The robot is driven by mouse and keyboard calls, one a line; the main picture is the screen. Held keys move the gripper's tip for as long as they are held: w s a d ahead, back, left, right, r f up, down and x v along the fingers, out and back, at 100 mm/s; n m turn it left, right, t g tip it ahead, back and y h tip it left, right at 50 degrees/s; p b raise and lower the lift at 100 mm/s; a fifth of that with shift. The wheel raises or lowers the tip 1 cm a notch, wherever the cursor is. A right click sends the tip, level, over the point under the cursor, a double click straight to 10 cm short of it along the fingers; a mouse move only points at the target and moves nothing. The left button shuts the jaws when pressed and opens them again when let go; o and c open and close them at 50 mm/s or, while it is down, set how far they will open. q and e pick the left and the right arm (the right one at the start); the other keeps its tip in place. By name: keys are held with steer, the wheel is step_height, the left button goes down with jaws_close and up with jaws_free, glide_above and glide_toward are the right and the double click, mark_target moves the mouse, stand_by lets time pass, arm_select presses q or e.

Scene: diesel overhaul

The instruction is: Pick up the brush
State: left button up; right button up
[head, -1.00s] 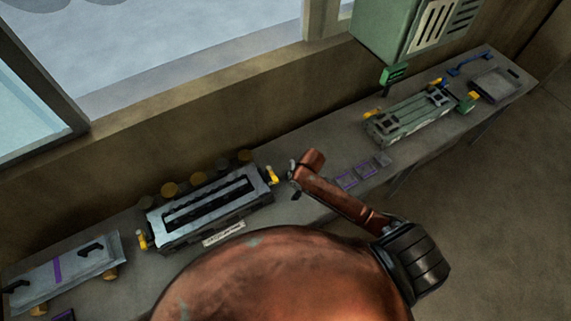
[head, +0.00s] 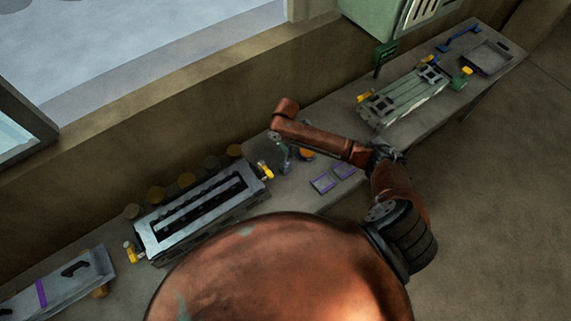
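I cannot make out a brush for certain. A blue long-handled item (head: 457,40) lies at the far right end of the bench and is too small to identify. My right gripper (head: 284,160) hangs below the end of my copper-coloured arm, over the bench just right of the engine block. It is small and dark, and its fingers cannot be told apart. A round orange item (head: 306,154) shows beside it under my forearm. My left gripper is not in view.
The grey engine block (head: 200,214) stands on the bench (head: 290,197). Two purple-edged pads (head: 322,183) lie right of my gripper. A green cylinder head (head: 404,99) and dark tray (head: 486,57) are farther right. A grey cover (head: 62,285) lies at lower left.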

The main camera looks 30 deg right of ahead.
steer(key=shift+s+a+f+p, duration=0.1)
steer(key=shift+f+p, duration=0.25)
steer(key=shift+f, duration=1.35)
steer(key=shift+s+a+f+p, duration=0.1)
steer(key=shift+f+p, duration=0.2)
steer(key=shift+f, duration=1.35)
steer(key=shift+o, duration=0.2)
steer(key=shift+d, duration=0.1)
steer(key=c, duration=0.9)
